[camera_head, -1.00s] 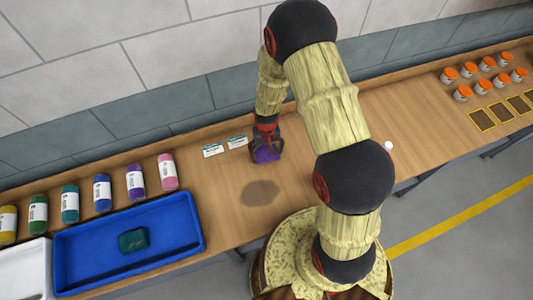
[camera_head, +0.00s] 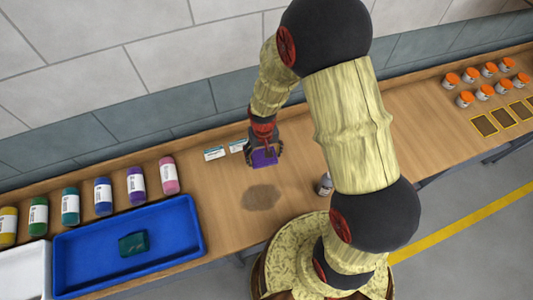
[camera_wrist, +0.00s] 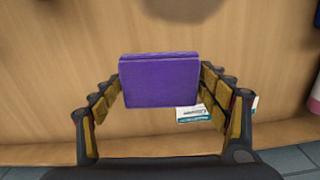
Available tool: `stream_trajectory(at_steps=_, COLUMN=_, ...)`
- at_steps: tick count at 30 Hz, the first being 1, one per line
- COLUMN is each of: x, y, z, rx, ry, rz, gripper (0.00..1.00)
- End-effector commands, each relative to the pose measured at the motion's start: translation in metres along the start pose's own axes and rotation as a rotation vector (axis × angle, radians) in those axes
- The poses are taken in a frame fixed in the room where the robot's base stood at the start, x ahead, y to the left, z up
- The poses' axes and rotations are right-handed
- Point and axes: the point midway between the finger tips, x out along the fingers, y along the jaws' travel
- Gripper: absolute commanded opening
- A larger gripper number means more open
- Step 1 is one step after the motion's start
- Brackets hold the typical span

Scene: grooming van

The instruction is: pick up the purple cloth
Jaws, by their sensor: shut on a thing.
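The purple cloth (camera_wrist: 160,82) is a folded, flat rectangular block. It sits between the two fingers of my gripper (camera_wrist: 162,95) in the wrist view, with a finger against each side. In the head view the purple cloth (camera_head: 264,158) shows at the end of my gripper (camera_head: 264,152), over the wooden bench near the wall. My gripper is shut on it. A dark round patch, likely a shadow, lies on the bench in front of it, and the cloth appears raised off the wood.
A blue tray (camera_head: 190,246) holding a dark green cloth (camera_head: 133,243) is at the left. Several coloured bottles (camera_head: 137,185) stand behind it. Two small cards (camera_head: 214,154) lie near my gripper. Several orange-lidded jars (camera_head: 466,99) stand at the right. The bench (camera_head: 225,195) between is mostly clear.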

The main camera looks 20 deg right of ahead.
Motion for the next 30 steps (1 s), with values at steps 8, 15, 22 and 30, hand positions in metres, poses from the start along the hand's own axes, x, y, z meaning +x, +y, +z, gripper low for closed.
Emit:
stream_trajectory(at_steps=8, x=-0.027, y=-0.028, z=0.039, rx=-0.005, ry=0.003, rz=-0.001, gripper=0.52)
stream_trajectory(at_steps=15, x=-0.04, y=-0.046, z=0.065, rx=-0.003, ry=0.002, rz=0.0, gripper=0.52)
stream_trajectory(at_steps=22, x=-0.046, y=-0.054, z=0.077, rx=-0.001, ry=0.001, rz=0.0, gripper=0.52)
stream_trajectory(at_steps=30, x=-0.047, y=-0.055, z=0.079, rx=0.0, ry=0.0, rz=0.0, gripper=0.52)
